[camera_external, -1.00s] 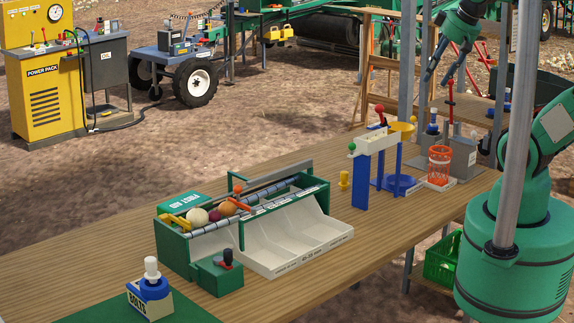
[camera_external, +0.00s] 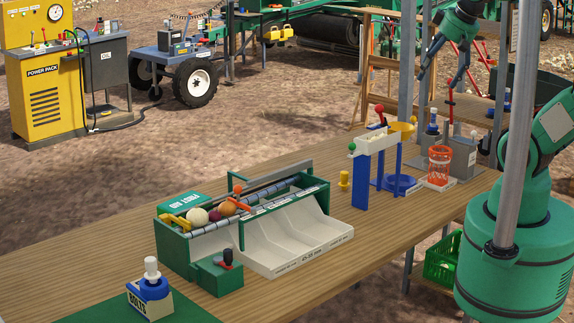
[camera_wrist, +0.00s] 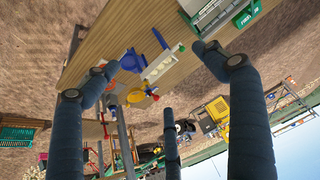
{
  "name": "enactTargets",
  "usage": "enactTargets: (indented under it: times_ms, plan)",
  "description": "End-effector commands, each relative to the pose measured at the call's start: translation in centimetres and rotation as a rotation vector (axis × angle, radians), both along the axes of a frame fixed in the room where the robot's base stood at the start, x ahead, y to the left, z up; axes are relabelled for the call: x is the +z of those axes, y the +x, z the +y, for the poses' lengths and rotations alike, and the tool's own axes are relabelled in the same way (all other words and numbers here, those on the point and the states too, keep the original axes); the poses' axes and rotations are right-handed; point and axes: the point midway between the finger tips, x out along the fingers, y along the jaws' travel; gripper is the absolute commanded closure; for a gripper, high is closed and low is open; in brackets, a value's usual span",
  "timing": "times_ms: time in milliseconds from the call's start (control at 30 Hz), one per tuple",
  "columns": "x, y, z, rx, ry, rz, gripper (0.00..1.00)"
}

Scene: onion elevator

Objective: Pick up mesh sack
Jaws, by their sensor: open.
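The mesh sack, an orange-red open-topped net (camera_external: 439,165), stands upright on a small white-and-red base near the right end of the wooden table. In the wrist view an orange-red patch (camera_wrist: 110,70), which looks like the sack, is partly hidden behind the left finger. My gripper (camera_external: 438,83) is open and empty, high above the table and apart from the sack. Its dark fingers are spread wide in the wrist view (camera_wrist: 157,68).
A white chute on blue posts (camera_external: 377,139) and a yellow funnel (camera_external: 403,128) stand left of the sack. A green-and-white sorter (camera_external: 296,240) sits mid-table. A grey pole rises near my arm.

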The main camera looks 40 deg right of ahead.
Motion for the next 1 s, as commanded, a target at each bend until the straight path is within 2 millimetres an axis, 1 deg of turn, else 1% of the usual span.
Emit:
enactTargets:
  times_ms: [167, 267, 467, 567, 767, 967, 1000]
  plan:
    - [-0.1, 2.1, -1.3, -0.100, 0.038, 0.035, 0.16]
    - [-0.4, 3.9, -2.5, -0.188, 0.070, 0.060, 0.16]
    - [-1.5, 8.1, -6.0, -0.403, 0.147, 0.117, 0.16]
    - [-2.4, 10.1, -8.1, -0.516, 0.187, 0.145, 0.16]
    - [-5.0, 13.7, -12.8, -0.741, 0.261, 0.196, 0.16]
    - [-8.5, 16.5, -18.0, -0.970, 0.335, 0.244, 0.16]
    - [-9.3, 16.9, -19.2, -1.017, 0.350, 0.254, 0.16]
